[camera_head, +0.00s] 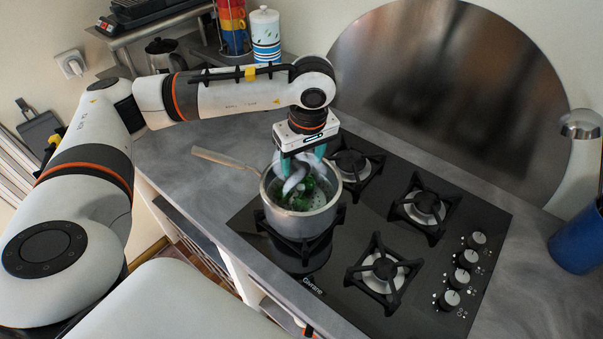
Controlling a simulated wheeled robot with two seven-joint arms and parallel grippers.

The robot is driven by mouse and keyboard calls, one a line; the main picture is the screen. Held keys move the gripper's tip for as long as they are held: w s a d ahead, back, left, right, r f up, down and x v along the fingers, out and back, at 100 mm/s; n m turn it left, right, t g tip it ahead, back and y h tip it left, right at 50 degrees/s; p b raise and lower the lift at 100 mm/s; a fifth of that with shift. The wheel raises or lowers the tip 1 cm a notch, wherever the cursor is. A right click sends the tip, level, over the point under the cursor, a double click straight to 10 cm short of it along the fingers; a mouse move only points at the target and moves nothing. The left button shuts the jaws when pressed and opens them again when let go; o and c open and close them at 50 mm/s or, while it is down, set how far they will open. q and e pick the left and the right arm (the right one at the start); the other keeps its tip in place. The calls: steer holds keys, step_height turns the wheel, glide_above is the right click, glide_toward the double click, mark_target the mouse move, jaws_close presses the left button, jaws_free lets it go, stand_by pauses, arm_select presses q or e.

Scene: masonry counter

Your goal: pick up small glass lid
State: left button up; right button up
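My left gripper (305,165) reaches down over a steel pot (300,224) on the near-left burner. Its two teal fingers stand apart, just above or inside the pot's rim. Pale, whitish curled shapes show between and below the fingers; I cannot tell whether they are steam, glare on glass or something solid. Green pieces show inside the pot. I cannot make out a small glass lid clearly; if it is on the pot, its outline is lost under the gripper. My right gripper is not in view.
The pot's long handle (222,158) points left over the grey counter. The black hob (430,255) has several burners and knobs on its right. A round metal panel (450,95) stands behind. A striped canister (265,35) and stacked cups (232,22) are at the back; a blue container (578,240) is at right.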

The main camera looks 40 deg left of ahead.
arm_select(q)
steer(key=shift+a+f, duration=0.2)
steer(key=shift+f, duration=0.9)
steer(key=shift+w+r, duration=0.1)
jaws_close()
